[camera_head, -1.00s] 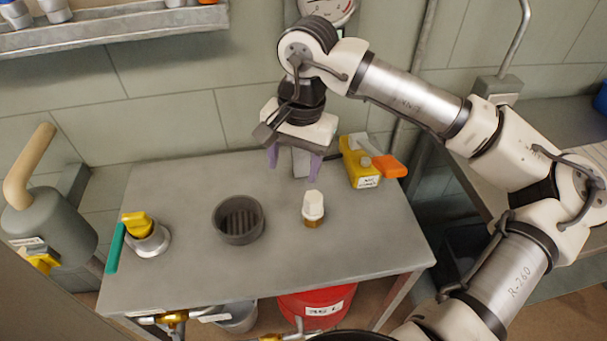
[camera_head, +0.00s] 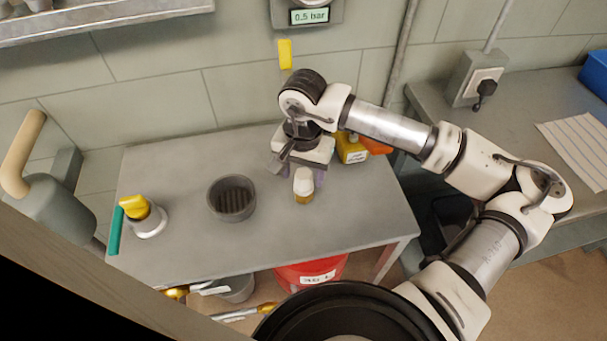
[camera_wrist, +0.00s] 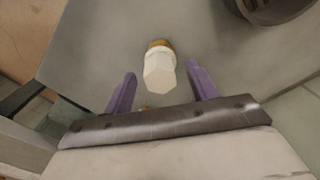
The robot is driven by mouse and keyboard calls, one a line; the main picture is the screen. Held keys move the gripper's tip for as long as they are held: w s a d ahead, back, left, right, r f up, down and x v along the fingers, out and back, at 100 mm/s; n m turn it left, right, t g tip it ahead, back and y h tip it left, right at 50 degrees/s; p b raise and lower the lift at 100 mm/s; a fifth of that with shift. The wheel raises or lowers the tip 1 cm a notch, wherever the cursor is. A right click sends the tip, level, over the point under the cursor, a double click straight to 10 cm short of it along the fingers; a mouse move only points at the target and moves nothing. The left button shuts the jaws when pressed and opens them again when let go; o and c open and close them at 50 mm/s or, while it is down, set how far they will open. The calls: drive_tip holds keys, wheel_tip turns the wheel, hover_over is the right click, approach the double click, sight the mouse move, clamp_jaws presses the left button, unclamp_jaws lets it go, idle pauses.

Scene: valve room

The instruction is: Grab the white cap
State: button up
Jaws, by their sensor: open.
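The white cap (camera_head: 304,178) sits on top of a small amber-brown bottle (camera_head: 304,199) standing upright on the grey table. In the wrist view the cap (camera_wrist: 158,76) is a faceted white piece at the upper middle, with the amber base (camera_wrist: 160,45) behind it. My gripper (camera_head: 298,178) is low over the table, just behind the cap in the head view. In the wrist view its purple fingers (camera_wrist: 160,85) are spread apart, with the cap's near end between their tips. I see no finger touching the cap.
A dark round cup (camera_head: 231,199) stands left of the cap. A yellow container (camera_head: 351,150) stands close behind my gripper on the right. A red bucket (camera_head: 310,272) is below the table.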

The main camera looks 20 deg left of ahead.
drive_tip(key=shift+f, duration=1.2)
drive_tip(key=c, duration=1.1)
drive_tip(key=shift+o, duration=0.2)
drive_tip(key=shift+r, duration=0.1)
